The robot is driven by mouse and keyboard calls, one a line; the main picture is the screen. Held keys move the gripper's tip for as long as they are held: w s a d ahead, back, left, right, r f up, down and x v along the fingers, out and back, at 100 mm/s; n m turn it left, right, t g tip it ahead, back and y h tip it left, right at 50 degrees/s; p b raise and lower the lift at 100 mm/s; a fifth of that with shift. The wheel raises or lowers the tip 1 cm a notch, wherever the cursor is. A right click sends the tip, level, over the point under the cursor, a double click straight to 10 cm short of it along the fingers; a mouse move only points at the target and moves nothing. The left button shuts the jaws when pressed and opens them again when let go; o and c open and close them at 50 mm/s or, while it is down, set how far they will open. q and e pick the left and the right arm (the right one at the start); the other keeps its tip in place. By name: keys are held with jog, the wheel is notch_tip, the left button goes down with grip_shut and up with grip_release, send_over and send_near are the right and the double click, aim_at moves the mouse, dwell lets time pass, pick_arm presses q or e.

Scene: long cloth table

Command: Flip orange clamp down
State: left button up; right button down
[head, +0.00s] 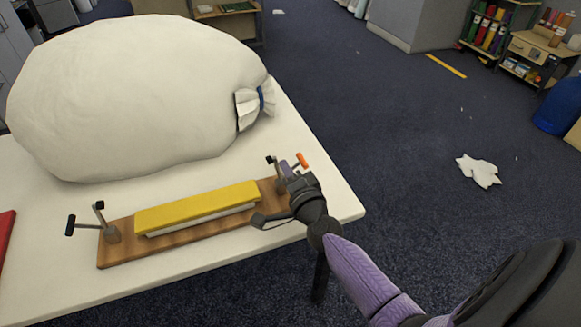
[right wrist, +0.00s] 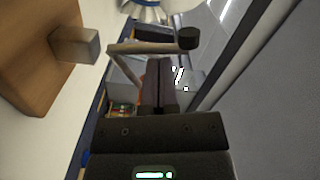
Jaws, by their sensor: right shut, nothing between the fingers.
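The clamp with the orange tip (head: 301,160) stands at the right end of a wooden board (head: 180,242). Its orange end sticks up and to the right; its base is largely hidden behind my gripper. My right gripper (head: 287,172) is shut and empty, right at this clamp in the head view. In the right wrist view my shut fingers (right wrist: 159,68) lie just below a metal clamp arm with a black end (right wrist: 188,39); I cannot tell whether they touch. My left gripper is out of view.
A yellow-topped bar (head: 195,203) lies on the board. Another clamp with black tips (head: 112,234) stands at the board's left end. A big white sack (head: 130,95) fills the back of the white table (head: 335,200). A red object (head: 5,235) lies at the left edge.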

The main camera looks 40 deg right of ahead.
jog(key=shift+a+r+n+p, duration=0.1)
jog(key=shift+a+n+p, duration=0.25)
jog(key=shift+n+p, duration=0.25)
jog(key=shift+w+a+n+p, duration=0.15)
jog(key=shift+a+n+p, duration=0.25)
jog(key=shift+n, duration=0.5)
jog(key=n, duration=0.1)
jog(key=a+n+p, duration=0.1)
jog(key=shift+w+n, duration=0.15)
jog(key=shift+n, duration=0.15)
jog(key=shift+a+f+n+p, duration=0.3)
jog(key=shift+f+n+p, duration=0.1)
jog(key=shift+n, duration=0.5)
jog(key=shift+w+a+f, duration=0.2)
jog(key=shift+a+f, duration=0.35)
jog(key=shift+f, duration=0.05)
jog(key=shift+a+f, duration=0.1)
jog(key=shift+s, duration=0.1)
